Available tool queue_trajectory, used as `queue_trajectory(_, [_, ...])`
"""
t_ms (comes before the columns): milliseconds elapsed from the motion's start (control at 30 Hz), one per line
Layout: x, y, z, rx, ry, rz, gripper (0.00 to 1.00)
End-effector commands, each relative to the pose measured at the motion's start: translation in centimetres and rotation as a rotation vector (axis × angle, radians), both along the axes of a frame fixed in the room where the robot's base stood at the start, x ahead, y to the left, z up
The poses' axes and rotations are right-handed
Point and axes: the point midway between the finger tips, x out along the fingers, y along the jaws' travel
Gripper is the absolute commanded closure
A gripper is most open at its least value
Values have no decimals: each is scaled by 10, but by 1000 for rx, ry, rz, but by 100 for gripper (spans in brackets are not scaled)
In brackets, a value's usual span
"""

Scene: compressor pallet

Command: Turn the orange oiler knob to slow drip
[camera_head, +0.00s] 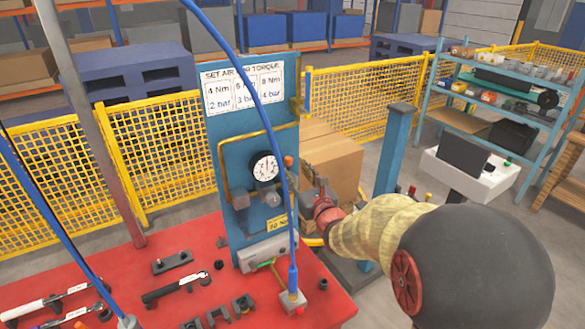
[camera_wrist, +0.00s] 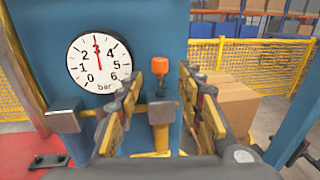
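The orange oiler knob (camera_wrist: 159,64) sits on top of a grey fitting on the blue panel, to the right of the gauge. It also shows in the head view as a small orange spot (camera_head: 288,161) at the panel's right edge. My gripper (camera_wrist: 171,86) is open and empty, its two fingers pointing at the panel. In the head view my gripper (camera_head: 316,193) is right of the panel, partly hidden by my arm. No drip marking is readable.
The round gauge (camera_wrist: 99,60) reads about 3 bar. A torque and pressure sign (camera_head: 243,88) tops the blue panel (camera_head: 225,140). A blue hose (camera_head: 268,118) hangs before the panel. Tools lie on the red table (camera_head: 130,270). A cardboard box (camera_head: 335,160) stands behind my gripper.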

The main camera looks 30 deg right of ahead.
Motion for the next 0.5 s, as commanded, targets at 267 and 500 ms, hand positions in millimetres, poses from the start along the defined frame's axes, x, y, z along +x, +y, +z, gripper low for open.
queue_trajectory(267, [-31, 3, -1, 1, 0, -1, 63])
queue_trajectory(500, [-36, 4, 0, 1, 0, 0, 63])
